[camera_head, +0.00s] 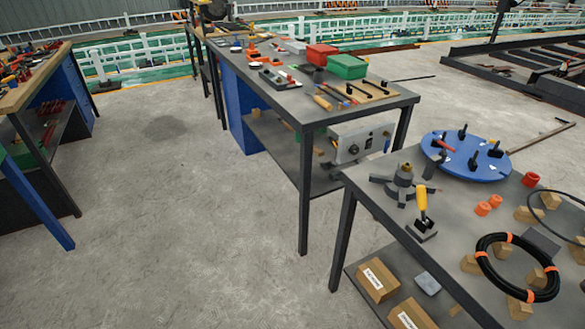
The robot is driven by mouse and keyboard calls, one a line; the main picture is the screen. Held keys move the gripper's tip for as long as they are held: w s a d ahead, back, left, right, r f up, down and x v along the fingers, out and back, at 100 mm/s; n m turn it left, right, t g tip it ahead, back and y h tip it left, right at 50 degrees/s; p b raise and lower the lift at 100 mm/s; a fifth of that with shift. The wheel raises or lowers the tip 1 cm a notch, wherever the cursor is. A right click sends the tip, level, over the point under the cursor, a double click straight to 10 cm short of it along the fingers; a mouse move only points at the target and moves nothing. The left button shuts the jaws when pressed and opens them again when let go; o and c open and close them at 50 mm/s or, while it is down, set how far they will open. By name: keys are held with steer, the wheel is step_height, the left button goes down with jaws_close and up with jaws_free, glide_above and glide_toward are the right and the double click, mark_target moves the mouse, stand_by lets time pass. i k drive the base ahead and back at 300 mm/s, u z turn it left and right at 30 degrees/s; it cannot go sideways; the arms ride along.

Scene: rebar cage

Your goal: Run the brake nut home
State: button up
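My gripper is not in view. I cannot single out a brake nut for certain. On the near right table (385,215) stands a grey metal hub-like part (403,183) with arms spread around a raised centre. In front of it a yellow-handled piece (421,200) stands upright on a dark block. Behind them a round blue plate (478,166) carries several black upright knobs or clamps and a small red piece. Any nut on these parts is too small to make out.
The near table also holds orange cups (488,206), wooden blocks and a black cable coil (517,268); cardboard boxes (377,280) lie on its lower shelf. A long bench (345,108) with red and green boxes stands behind. Another bench (33,82) is at left. The floor (180,220) between is clear.

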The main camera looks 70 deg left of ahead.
mark_target(407, 169)
steer(key=u, duration=1.65)
steer(key=k, duration=0.4)
steer(key=u, duration=0.35)
steer(key=i, duration=1.2)
steer(key=z, duration=0.4)
